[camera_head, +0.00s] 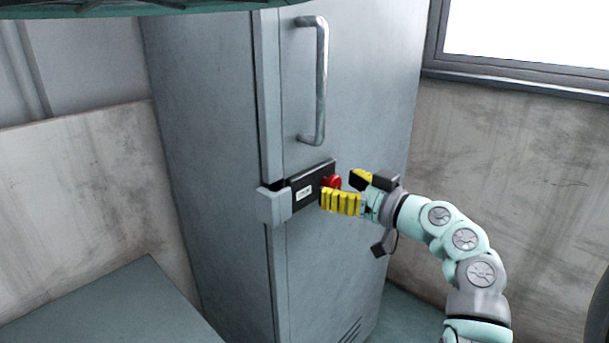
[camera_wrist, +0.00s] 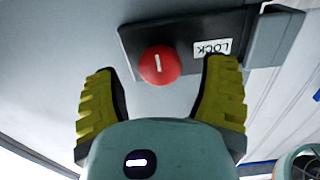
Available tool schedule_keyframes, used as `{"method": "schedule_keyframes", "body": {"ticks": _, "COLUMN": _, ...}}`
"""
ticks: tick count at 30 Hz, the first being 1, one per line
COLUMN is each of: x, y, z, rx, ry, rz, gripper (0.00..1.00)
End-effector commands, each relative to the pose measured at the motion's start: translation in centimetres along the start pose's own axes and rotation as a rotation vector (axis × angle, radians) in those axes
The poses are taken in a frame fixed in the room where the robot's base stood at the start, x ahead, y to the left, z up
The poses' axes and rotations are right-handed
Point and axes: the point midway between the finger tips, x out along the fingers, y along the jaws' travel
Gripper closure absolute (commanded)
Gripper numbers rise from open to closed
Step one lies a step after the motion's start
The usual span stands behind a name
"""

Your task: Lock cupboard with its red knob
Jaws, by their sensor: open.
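The grey cupboard (camera_head: 347,85) stands upright with its door shut. A black lock plate (camera_head: 306,189) is on the door's left edge, below the handle. The red knob (camera_head: 332,181) sits on this plate; in the wrist view the knob (camera_wrist: 160,65) is round with a short white mark, beside a white "LOCK" label (camera_wrist: 212,48). My gripper (camera_head: 346,188) is at the plate, reaching in from the right. In the wrist view its yellow fingers (camera_wrist: 160,85) are open, one on each side of the knob, with visible gaps. I cannot tell how deep the fingertips reach.
A long metal handle (camera_head: 320,85) stands out from the door above the plate. A grey block (camera_head: 273,205) sits at the plate's left end. A flat grey-green surface (camera_head: 110,310) is at the lower left. A stained wall and window (camera_head: 530,30) are on the right.

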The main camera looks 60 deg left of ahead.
Motion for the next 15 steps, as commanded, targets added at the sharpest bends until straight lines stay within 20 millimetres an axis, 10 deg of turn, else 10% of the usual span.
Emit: {"method": "schedule_keyframes", "body": {"ticks": 15, "x": 1.7, "y": -0.1, "z": -0.1, "rx": -0.003, "ry": 0.002, "rz": -0.003, "gripper": 0.23}}
